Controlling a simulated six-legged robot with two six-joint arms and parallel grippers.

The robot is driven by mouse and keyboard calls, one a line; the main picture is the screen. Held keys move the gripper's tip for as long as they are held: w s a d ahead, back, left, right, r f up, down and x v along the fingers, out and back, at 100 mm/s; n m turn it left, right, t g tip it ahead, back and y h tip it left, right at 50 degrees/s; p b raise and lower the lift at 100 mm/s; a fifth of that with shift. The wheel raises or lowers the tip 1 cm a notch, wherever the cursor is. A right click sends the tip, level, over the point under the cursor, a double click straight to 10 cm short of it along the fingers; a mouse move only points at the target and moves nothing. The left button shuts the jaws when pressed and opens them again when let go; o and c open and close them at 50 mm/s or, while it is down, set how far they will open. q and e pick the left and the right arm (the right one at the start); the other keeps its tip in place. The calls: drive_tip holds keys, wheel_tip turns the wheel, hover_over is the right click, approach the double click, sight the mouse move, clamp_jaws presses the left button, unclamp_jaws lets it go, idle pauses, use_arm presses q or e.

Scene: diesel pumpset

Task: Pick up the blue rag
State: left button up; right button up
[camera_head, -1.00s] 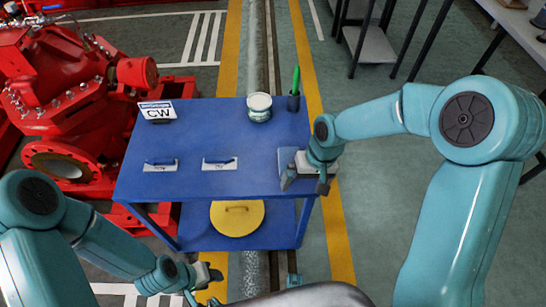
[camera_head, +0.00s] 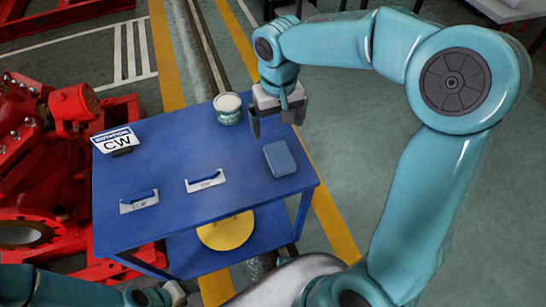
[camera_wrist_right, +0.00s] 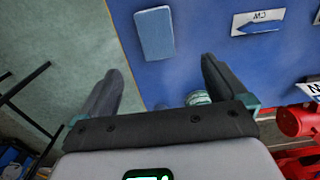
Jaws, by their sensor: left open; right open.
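The blue rag (camera_head: 280,158) is a folded light-blue block lying flat at the right side of the blue table top (camera_head: 160,168). My right gripper (camera_head: 275,116) is open and empty above the table, just behind the rag and apart from it. In the right wrist view the rag (camera_wrist_right: 154,33) lies beyond and roughly between the spread fingertips (camera_wrist_right: 160,75), not touching them. My left gripper (camera_head: 168,294) is low at the bottom edge, in front of the table, partly cut off, open and far from the rag.
A round lidded jar (camera_head: 228,110) stands left of my right gripper. A CW sign (camera_head: 115,140) stands at the table's left. Plates marked CCW (camera_head: 139,201) and CW (camera_head: 205,180) lie in front. A yellow disc (camera_head: 226,231) lies below. Red machinery (camera_head: 40,175) is left.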

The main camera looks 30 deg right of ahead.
drive_tip(key=b, duration=0.1)
hover_over(280, 156)
drive_tip(key=f, duration=0.8)
drive_tip(key=shift+w+a, duration=0.1)
drive_tip(key=shift+a, duration=0.1)
drive_tip(key=shift+f, duration=0.5)
drive_tip(key=f+b, duration=0.1)
drive_tip(key=f, duration=0.4)
drive_tip(key=shift+d+f, duration=0.1)
drive_tip(key=shift+d, duration=0.1)
drive_tip(key=c, duration=1.1)
